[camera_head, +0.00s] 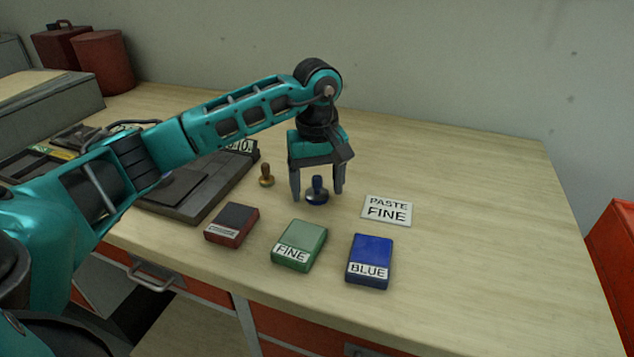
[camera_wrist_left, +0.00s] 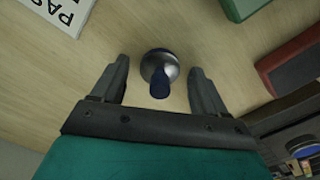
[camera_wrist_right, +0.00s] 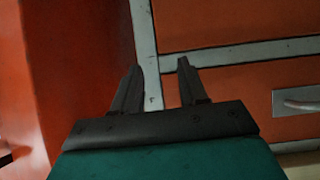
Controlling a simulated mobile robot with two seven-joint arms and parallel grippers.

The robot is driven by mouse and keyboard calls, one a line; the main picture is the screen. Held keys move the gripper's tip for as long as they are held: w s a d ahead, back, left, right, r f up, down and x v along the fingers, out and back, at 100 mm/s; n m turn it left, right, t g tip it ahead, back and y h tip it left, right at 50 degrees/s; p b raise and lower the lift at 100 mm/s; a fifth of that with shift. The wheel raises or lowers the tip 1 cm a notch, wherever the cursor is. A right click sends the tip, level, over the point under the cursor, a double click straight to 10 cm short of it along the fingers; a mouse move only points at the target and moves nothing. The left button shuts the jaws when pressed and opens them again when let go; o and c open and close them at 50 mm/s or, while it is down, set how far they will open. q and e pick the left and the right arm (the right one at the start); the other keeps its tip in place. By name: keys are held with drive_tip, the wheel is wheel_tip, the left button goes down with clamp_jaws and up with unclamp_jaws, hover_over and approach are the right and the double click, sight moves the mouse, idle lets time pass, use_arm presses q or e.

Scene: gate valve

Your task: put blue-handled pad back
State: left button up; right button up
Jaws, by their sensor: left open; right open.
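The blue-handled pad (camera_head: 317,190) stands upright on the wooden table. My left gripper (camera_head: 317,196) points down over it, open, with one finger on each side of the pad. In the left wrist view the pad (camera_wrist_left: 159,72) sits between the two fingers (camera_wrist_left: 159,82), with a gap on both sides. Its blue knob and round grey metal body show there. My right gripper (camera_wrist_right: 153,75) is open and empty, in front of orange drawer fronts. It is not seen in the head view.
A card reading PASTE FINE (camera_head: 387,211) lies right of the pad. In front are a dark red box (camera_head: 232,224), a green FINE box (camera_head: 299,245) and a blue BLUE box (camera_head: 370,260). A brass-coloured pad (camera_head: 266,175) stands to the left, near a dark tray device (camera_head: 190,203). The table's right side is clear.

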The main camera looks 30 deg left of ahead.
sight(317, 177)
use_arm(q)
wheel_tip(317, 177, up, 12)
drive_tip(key=shift+r, duration=0.2)
idle(0.4)
idle(0.5)
